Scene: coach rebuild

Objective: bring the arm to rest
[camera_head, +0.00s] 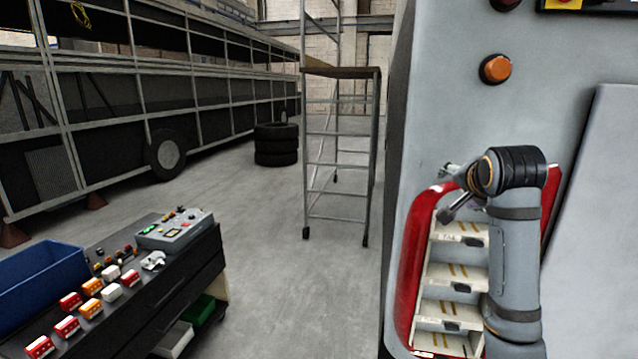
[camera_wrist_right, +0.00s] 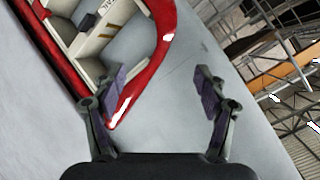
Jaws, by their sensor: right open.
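My right arm rises at the right of the head view, in front of a red-rimmed lamp housing (camera_head: 421,262) on the grey coach panel. My right gripper (camera_head: 450,190) is at the upper left of the housing, partly seen from the side. In the right wrist view the right gripper (camera_wrist_right: 161,92) is open, its two fingers wide apart with nothing between them. The red rim (camera_wrist_right: 160,50) shows beside and behind the left finger; I cannot tell whether they touch. My left arm and gripper are not in view.
A dark cart (camera_head: 185,272) at lower left carries a blue bin (camera_head: 40,275), a grey control box (camera_head: 175,232) and several red, orange and white lamps. A scaffold tower (camera_head: 340,72), stacked tyres (camera_head: 276,145) and a coach frame stand behind. The floor between cart and panel is clear.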

